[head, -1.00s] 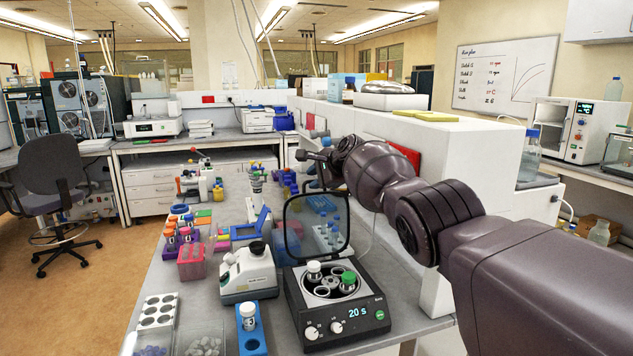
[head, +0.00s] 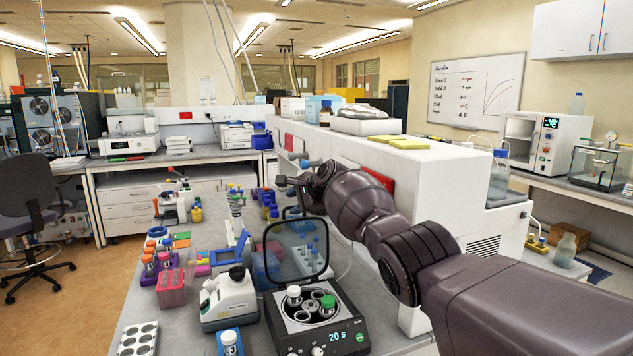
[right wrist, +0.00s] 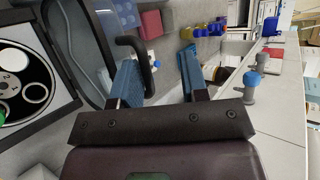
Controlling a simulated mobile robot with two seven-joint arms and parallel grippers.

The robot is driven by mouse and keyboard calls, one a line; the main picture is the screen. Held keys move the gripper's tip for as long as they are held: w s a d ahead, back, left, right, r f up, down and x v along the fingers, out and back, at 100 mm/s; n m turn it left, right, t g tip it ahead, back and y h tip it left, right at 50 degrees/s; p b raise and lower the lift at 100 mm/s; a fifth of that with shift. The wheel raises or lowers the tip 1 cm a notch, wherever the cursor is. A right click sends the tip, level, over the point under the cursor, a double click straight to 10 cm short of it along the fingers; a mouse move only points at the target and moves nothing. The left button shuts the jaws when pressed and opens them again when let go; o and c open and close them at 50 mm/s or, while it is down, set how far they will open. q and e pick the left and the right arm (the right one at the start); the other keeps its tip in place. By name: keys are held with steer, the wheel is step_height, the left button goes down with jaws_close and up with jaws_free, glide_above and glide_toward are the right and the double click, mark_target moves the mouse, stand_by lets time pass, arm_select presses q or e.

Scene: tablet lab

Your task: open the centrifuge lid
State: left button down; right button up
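The centrifuge (head: 318,334) is a dark box at the lower middle of the head view, with a "20 s" display. Its clear, dark-framed lid (head: 296,248) stands raised at the back, so the rotor is uncovered. A white-capped tube (head: 294,296) and a green-capped tube (head: 328,303) sit in the rotor. My right gripper (head: 288,172) is above and behind the lid; its fingers are spread. In the right wrist view, the lid (right wrist: 75,45) is at the left and a dark curved handle (right wrist: 136,58) is by the left finger; contact is unclear. My left gripper is not in view.
A white shelf block (head: 440,180) bounds the bench's right side, behind my right arm.

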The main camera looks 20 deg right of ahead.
steer(key=shift+s+d+r+p, duration=0.15)
steer(key=shift+s+r+p, duration=0.1)
steer(key=shift+r+p, duration=0.4)
steer(key=v, duration=0.8)
steer(key=shift+s+d+f+b, duration=0.2)
steer(key=shift+d+f+b, duration=0.05)
steer(key=shift+d+b, duration=0.1)
